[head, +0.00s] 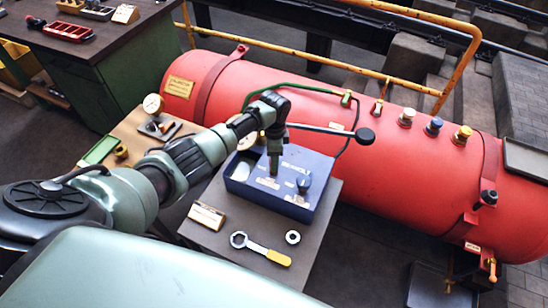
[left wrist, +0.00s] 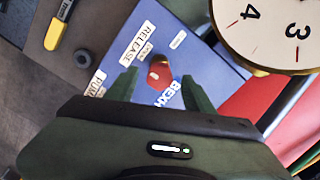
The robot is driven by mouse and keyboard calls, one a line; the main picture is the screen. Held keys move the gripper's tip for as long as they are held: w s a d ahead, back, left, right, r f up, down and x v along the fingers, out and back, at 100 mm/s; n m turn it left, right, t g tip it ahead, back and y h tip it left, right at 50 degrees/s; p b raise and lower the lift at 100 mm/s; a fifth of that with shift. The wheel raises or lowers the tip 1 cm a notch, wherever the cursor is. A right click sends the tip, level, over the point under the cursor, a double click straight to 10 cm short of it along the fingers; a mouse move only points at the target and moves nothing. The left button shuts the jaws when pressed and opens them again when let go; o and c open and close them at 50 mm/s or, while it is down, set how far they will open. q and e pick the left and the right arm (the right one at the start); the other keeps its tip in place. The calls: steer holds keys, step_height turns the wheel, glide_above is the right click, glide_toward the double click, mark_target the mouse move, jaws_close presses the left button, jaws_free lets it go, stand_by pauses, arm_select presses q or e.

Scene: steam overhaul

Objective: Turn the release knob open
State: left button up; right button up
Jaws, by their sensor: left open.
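The release knob (left wrist: 160,73) is red and sits on the top of the blue box (left wrist: 205,72), beside a label reading RELEASE. In the left wrist view it lies between the two fingers of my left gripper (left wrist: 158,90). The fingers are apart, with a gap visible around the knob; contact is not visible. In the head view my left gripper (head: 274,170) points down over the blue box (head: 322,166) and hides the knob. My right gripper is not in view.
The box stands on a small table with a wrench (head: 262,249) and a metal ring (head: 292,237) in front. A dark knob (head: 303,184) stands right of my gripper. A gauge (left wrist: 275,30) is close by. A long red tank (head: 390,150) lies behind.

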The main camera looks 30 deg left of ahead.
arm_select(q)
step_height(320, 180, up, 7)
steer(key=shift+r, duration=0.1)
stand_by(0.7)
